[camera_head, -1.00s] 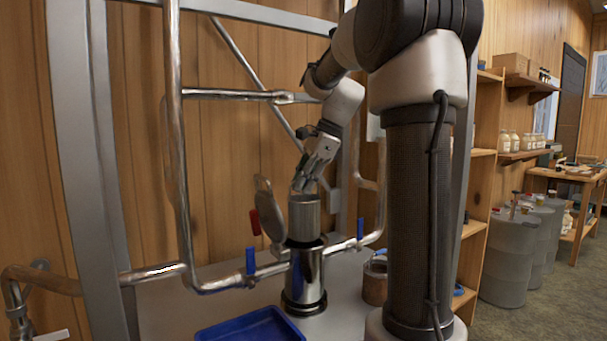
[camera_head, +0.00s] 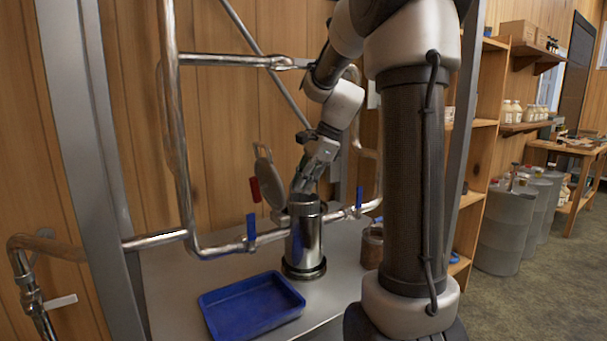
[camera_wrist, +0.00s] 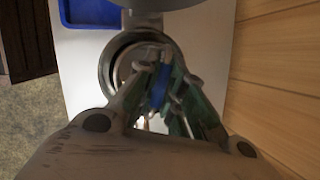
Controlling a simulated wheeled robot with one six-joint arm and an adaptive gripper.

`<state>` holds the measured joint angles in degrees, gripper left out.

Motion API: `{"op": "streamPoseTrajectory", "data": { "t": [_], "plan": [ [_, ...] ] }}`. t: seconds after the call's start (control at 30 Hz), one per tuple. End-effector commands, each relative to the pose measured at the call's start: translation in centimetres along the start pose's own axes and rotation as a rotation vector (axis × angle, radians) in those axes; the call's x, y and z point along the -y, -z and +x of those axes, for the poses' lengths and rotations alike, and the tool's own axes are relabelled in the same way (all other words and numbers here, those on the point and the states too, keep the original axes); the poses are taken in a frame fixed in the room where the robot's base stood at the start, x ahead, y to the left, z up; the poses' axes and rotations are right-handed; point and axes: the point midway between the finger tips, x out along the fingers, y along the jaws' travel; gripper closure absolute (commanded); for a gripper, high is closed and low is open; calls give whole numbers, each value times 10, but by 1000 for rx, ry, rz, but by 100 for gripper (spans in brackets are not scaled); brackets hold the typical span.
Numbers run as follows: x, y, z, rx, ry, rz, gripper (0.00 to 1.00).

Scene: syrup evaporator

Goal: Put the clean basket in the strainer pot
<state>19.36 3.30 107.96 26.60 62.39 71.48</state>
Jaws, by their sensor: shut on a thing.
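The strainer pot (camera_head: 303,242) is an upright metal cylinder on the grey bench, with its round lid (camera_head: 266,172) swung open at the left. The clean basket (camera_head: 303,198), a grey metal cylinder, sits mostly inside the pot; only its top shows at the mouth. My gripper (camera_head: 304,184) points down at the mouth and is shut on the basket. In the wrist view the fingers (camera_wrist: 165,80) reach over the pot's round rim (camera_wrist: 106,68), with a blue strip (camera_wrist: 160,88) between them. The basket's lower part is hidden by the pot.
A blue tray (camera_head: 250,304) lies on the bench (camera_head: 172,292) in front of the pot. Pipes with blue valve handles (camera_head: 251,228) flank the pot, and a red handle (camera_head: 255,190) is by the lid. A metal can (camera_head: 372,247) stands to the right.

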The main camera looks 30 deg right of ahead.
Motion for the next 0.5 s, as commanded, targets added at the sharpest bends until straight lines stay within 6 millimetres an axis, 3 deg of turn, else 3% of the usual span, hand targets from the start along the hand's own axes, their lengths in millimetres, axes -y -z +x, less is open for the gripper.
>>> {"op": "streamPoseTrajectory", "data": {
  "t": [0.5],
  "plan": [
    [-8,16,40,0,-1,1,100]
  ]
}}
